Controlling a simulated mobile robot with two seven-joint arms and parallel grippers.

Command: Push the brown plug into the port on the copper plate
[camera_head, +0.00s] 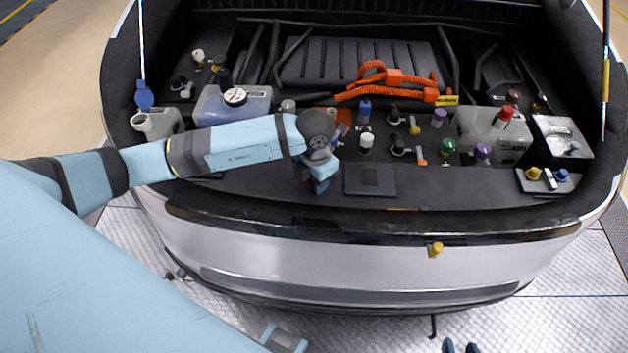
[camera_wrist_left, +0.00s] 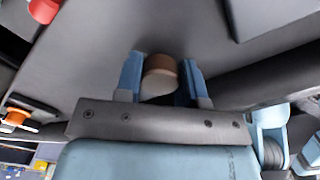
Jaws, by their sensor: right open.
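My left gripper (camera_head: 320,186) is over the front of the dark engine-bay deck, reaching in from the left. In the left wrist view its two blue fingers (camera_wrist_left: 160,85) are closed on the sides of the brown plug (camera_wrist_left: 161,66), which has a brown top and a paler body. In the head view the plug is hidden by the gripper. A small copper-orange patch (camera_head: 325,112) shows just behind my left wrist; it may be the copper plate, but its port cannot be made out.
A flat dark square panel (camera_head: 370,179) lies right of my left gripper. Several capped fittings stand behind, including a white-capped one (camera_head: 366,143). Orange cables (camera_head: 393,79) cross the back. Coolant tanks (camera_head: 232,103) stand left and right (camera_head: 490,132). The front bumper edge (camera_head: 380,226) is nearest.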

